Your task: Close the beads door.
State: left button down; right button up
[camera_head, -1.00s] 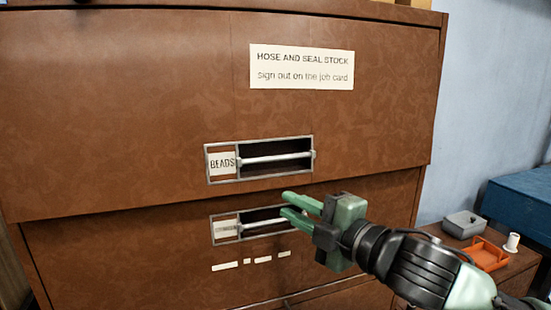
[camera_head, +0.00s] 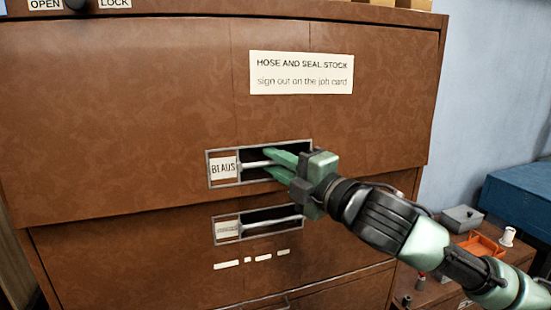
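The beads door (camera_head: 130,110) is the wide brown upper front of a cabinet. Its lower edge stands out over the panel below, with a dark shadow under it. A metal frame on it holds a BEADS label (camera_head: 223,168) and a thin bar handle (camera_head: 252,165). My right gripper (camera_head: 269,162) reaches in from the right at this handle. Its two green fingers look apart, one above and one below the bar; contact is not clear. The handle's right part is hidden behind the gripper. My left gripper is not in view.
A lower panel has a similar bar handle (camera_head: 272,222) just below my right gripper. OPEN and LOCK labels and a dark knob (camera_head: 76,3) are on the top edge. At right are a grey box (camera_head: 462,218), an orange tray (camera_head: 484,246) and a blue chest (camera_head: 518,205).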

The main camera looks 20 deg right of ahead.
grip_shut()
jog(key=shift+w+f, duration=0.1)
jog(key=shift+f, duration=0.05)
dwell(1.3)
